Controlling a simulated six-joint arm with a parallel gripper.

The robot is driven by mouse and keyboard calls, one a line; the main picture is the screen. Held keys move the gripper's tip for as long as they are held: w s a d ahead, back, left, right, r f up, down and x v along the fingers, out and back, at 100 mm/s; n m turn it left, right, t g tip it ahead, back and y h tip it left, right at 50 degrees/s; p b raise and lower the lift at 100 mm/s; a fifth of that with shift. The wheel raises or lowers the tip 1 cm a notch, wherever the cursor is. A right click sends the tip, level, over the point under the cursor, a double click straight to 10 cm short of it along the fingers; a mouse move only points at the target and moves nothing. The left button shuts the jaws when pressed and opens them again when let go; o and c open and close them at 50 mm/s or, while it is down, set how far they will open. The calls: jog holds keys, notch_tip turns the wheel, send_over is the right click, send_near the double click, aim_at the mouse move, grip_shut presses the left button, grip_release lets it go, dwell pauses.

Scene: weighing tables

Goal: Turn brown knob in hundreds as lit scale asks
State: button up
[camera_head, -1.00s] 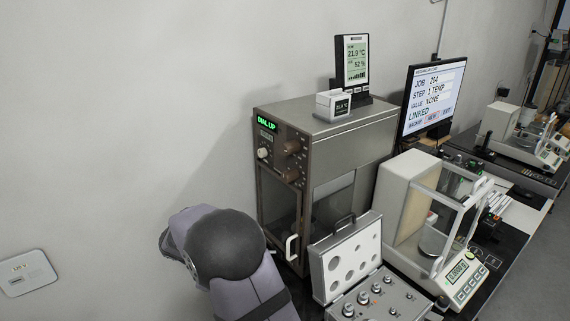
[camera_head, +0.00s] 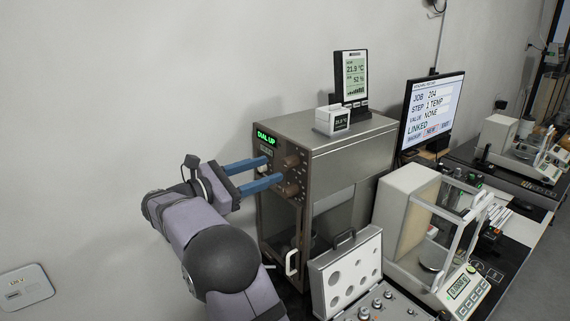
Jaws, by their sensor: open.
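A brown-grey cabinet scale (camera_head: 322,149) shows green lit text, "DIAL UP" (camera_head: 266,138), at the top of its front panel. Two brown knobs stick out of that panel, an upper knob (camera_head: 291,161) and a lower knob (camera_head: 290,189). A pale knob (camera_head: 263,168) is partly hidden behind my gripper. My gripper (camera_head: 272,171) has two blue fingers pointing right at the panel, spread apart. The fingertips are close to the brown knobs; I cannot tell whether they touch.
A weight case with an open lid (camera_head: 352,243) stands below the cabinet's right side. A glass-sided balance (camera_head: 407,268) stands right of it. A monitor (camera_head: 432,108) reads "JOB 204, STEP 1 TEMP, VALUE NONE".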

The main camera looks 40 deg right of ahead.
aim_at(284, 165)
jog(key=d+p, duration=0.2)
jog(key=d, duration=0.3)
jog(key=shift+d+r, duration=0.1)
jog(key=shift+r, duration=0.05)
jog(key=shift+d+p, duration=0.45)
jog(key=shift+d, duration=0.4)
jog(key=shift+f, duration=0.2)
jog(key=c, duration=1.1)
